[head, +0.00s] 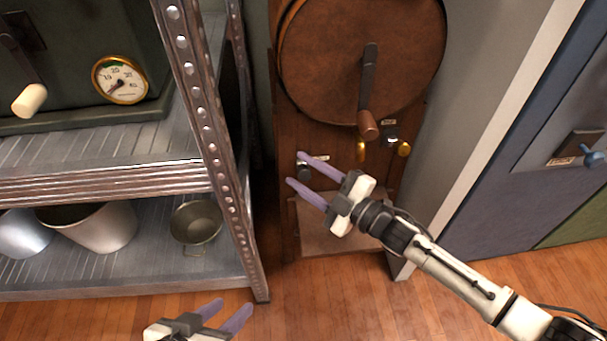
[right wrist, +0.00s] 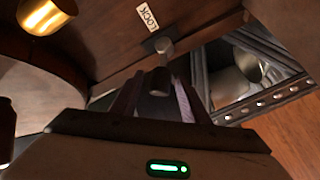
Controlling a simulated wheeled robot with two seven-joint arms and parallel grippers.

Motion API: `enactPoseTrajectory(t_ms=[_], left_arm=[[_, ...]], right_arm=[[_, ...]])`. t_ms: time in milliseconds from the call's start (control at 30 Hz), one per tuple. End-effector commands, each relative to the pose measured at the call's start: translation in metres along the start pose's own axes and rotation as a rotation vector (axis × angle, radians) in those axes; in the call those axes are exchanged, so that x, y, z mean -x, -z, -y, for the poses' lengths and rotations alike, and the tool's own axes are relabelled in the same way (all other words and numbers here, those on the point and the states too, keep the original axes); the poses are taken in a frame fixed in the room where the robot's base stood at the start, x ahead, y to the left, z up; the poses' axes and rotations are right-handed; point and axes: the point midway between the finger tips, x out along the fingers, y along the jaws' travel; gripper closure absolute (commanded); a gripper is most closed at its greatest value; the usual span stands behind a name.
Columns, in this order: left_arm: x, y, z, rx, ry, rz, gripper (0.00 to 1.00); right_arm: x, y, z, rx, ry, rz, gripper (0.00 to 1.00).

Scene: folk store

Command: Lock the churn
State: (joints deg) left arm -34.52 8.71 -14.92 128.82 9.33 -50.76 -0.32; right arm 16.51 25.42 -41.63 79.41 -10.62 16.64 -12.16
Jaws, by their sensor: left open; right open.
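The churn (head: 360,55) is a round brown wooden drum on a wooden stand, with a crank and wooden handle (head: 368,125) hanging down its front. A small grey lock knob (head: 304,171) sits at the lower left of its front panel. In the right wrist view the knob (right wrist: 163,48) stands beside a white label reading LOCK (right wrist: 147,17). My right gripper (head: 297,168) is open at the knob, which lines up between its fingers (right wrist: 155,95) in the wrist view; contact cannot be told. My left gripper (head: 233,307) is open and empty, low in front of the shelf.
A metal shelf (head: 209,120) on the left holds a green machine with a gauge (head: 120,80) and several metal pots (head: 196,220). A blue-grey cabinet (head: 510,190) stands right. The wooden floor is clear.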

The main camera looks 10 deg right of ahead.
Motion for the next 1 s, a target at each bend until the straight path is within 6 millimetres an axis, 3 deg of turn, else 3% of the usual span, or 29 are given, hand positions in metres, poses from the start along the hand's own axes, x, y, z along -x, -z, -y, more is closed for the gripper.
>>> enactPoseTrajectory(t_ms=[267, 533, 767, 1000], left_arm=[[0.000, 0.001, -0.001, -0.001, -0.002, 0.001, 0.59], [0.000, 0.001, -0.001, -0.001, -0.002, 0.000, 0.59], [-0.002, -0.002, -0.001, -0.001, -0.003, 0.003, 0.59], [-0.018, -0.007, -0.006, -0.043, -0.042, 0.058, 0.59]], right_arm=[[-0.002, 0.000, 0.000, -0.001, 0.001, 0.001, 0.58], [-0.002, 0.000, 0.000, -0.001, 0.000, 0.000, 1.00], [-0.002, 0.000, 0.001, 0.002, -0.003, -0.002, 1.00], [0.000, -0.005, 0.011, 0.050, -0.047, -0.036, 1.00]])
